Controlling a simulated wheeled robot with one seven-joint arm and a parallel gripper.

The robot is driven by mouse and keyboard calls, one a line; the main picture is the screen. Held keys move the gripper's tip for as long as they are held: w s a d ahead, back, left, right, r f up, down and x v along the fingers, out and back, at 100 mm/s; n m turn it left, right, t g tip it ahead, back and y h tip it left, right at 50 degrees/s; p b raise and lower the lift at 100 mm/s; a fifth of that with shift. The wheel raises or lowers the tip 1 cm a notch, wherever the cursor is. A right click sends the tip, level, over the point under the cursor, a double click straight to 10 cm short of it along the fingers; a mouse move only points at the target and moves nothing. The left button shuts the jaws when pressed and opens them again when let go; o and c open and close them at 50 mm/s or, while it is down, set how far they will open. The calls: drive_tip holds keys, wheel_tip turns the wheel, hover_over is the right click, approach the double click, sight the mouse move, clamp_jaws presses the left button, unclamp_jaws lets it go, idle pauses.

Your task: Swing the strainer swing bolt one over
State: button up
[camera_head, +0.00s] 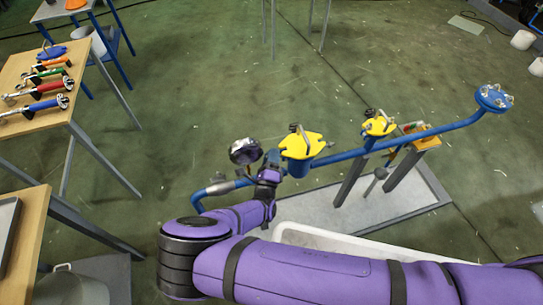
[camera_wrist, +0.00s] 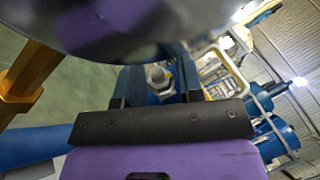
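The strainer is a blue pipe body with a yellow lid (camera_head: 302,146), set in the blue pipe line in the head view. A dark metal bolt stands on its lid. My gripper (camera_head: 272,162) is close to the left side of this strainer. In the wrist view a grey bolt end with a nut (camera_wrist: 158,76) shows between the two blue fingers of my gripper (camera_wrist: 159,85). The fingers stand apart with the bolt between them, and I see no firm contact. The swing bolt's lower part is hidden, and its tilt is unclear.
A second yellow-lidded fitting (camera_head: 380,126) and a blue flange (camera_head: 494,98) lie along the pipe to the right. A wooden table (camera_head: 45,118) with colored-handled tools stands at left.

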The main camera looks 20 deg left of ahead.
drive_tip(key=a+v, duration=0.1)
drive_tip(key=v, duration=0.9)
drive_tip(key=shift+s+d, duration=0.35)
drive_tip(key=shift+d, duration=0.2)
drive_tip(key=shift+w+f, duration=0.1)
